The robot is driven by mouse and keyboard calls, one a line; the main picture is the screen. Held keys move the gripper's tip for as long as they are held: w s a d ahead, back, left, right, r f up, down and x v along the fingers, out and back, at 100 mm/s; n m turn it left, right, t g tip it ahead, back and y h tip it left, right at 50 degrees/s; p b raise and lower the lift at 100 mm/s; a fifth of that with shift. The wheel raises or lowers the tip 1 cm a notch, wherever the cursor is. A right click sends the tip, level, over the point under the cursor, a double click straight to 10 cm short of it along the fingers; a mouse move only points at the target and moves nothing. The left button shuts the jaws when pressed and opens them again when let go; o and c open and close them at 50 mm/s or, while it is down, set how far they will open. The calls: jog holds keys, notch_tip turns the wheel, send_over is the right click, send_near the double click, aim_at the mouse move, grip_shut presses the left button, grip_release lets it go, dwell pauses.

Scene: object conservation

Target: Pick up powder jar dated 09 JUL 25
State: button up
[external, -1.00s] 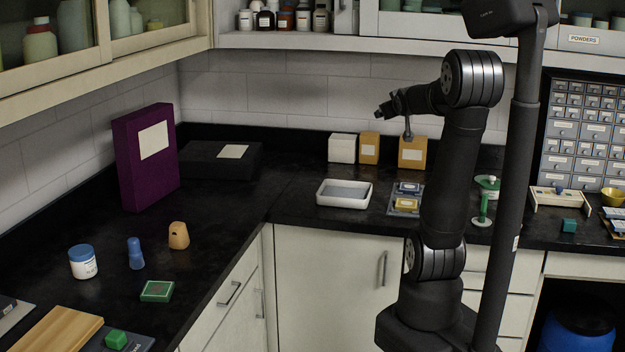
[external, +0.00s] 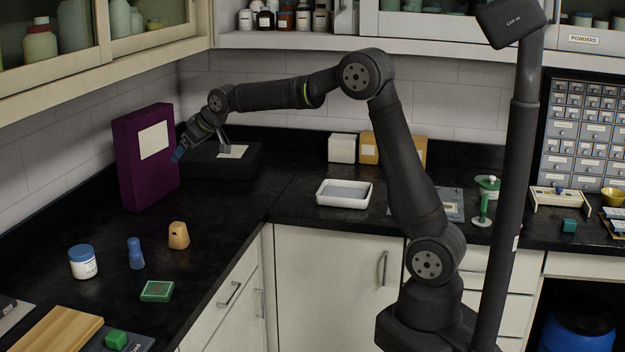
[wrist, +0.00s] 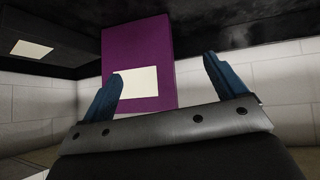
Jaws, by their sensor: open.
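A white jar with a blue lid (external: 83,262) stands upright on the left black counter. Its label is too small to read, so I cannot tell its date. My gripper (external: 180,152) is stretched out above the left counter, in front of the purple box (external: 147,160) and well above and behind the jar. In the wrist view my gripper (wrist: 163,85) is open and empty, its two blue fingers apart, with the purple box (wrist: 138,50) beyond them. The jar does not show in the wrist view.
A blue stopper-like piece (external: 136,255), a tan block (external: 178,236) and a green-topped box (external: 157,291) stand to the right of the jar. A dark flat box (external: 190,168) lies behind. A wooden board (external: 52,332) is at the front. The counter's middle is clear.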

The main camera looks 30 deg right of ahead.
jog(key=s+a+f+n+g+y, duration=0.1)
jog(key=s+a+f, duration=0.1)
jog(key=a, duration=0.5)
jog(key=s+a+f+n+g, duration=0.1)
jog(key=s+a+f, duration=0.15)
jog(key=a, duration=0.45)
jog(key=n+g, duration=0.2)
send_near(94, 247)
jog(key=x, duration=0.4)
jog(key=s+x, duration=0.1)
jog(key=x, duration=0.1)
jog(key=shift+f, duration=0.6)
jog(key=shift+w+r+x, duration=0.1)
jog(key=shift+w+x, duration=0.05)
jog(key=shift+x, duration=0.95)
jog(key=shift+w+r+x, duration=0.1)
jog(key=shift+w+x, duration=0.05)
jog(key=shift+x, duration=0.95)
jog(key=shift+w+r+x, duration=0.1)
jog(key=shift+w+x, duration=0.05)
jog(key=shift+x, duration=0.95)
jog(key=shift+a, duration=0.15)
jog(key=c, duration=1.2)
jog(key=shift+o, duration=0.2)
jog(key=shift+r, duration=0.15)
